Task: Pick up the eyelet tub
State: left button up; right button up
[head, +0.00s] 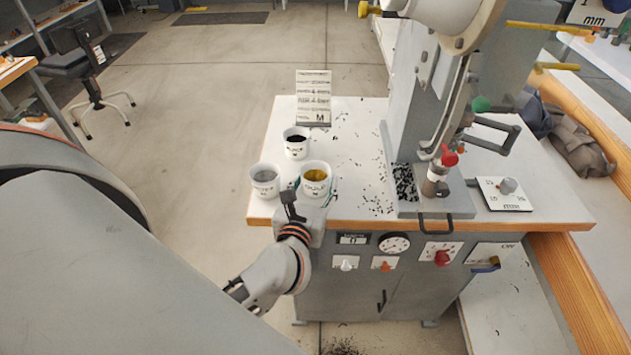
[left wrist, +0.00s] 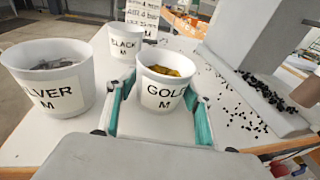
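Three white eyelet tubs stand on the press table: GOLD M (head: 315,176) with yellow eyelets, SILVER M (head: 264,182) with grey ones, and BLACK M (head: 296,145) with black ones. In the left wrist view, the gold tub (left wrist: 163,92) is in the middle, the silver tub (left wrist: 48,82) at left and the black tub (left wrist: 122,45) behind. My left gripper (head: 316,188) is open at the table's front left edge. Its teal-padded fingers (left wrist: 160,102) lie either side of the gold tub's lower part; contact cannot be told. My right gripper is not in view.
A card stand (head: 313,95) stands behind the tubs. The grey press (head: 425,130) rises to the right, with black eyelets scattered on the white tabletop (head: 350,150) beside it. A small plate with a knob (head: 507,190) lies at the right.

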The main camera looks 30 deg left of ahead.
pick_arm(q)
jog(key=c, duration=0.6)
jog(key=shift+o, duration=0.2)
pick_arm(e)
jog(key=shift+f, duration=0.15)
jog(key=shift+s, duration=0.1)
pick_arm(q)
jog(key=shift+r, duration=0.1)
notch_tip(320, 180, up, 20)
jog(key=p, duration=0.4)
jog(key=s+d+f+m+t+h, duration=0.1)
jog(key=s+d+f+m+h, duration=0.2)
jog(key=f, duration=0.6)
jog(key=d+m+h, duration=0.1)
jog(key=d+h, duration=0.1)
jog(key=d, duration=0.1)
jog(key=shift+s+d+h, duration=0.3)
jog(key=shift+d, duration=0.05)
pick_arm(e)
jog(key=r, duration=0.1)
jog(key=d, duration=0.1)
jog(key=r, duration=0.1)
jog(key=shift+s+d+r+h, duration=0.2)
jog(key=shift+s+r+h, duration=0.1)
pick_arm(q)
jog(key=shift+r, duration=0.1)
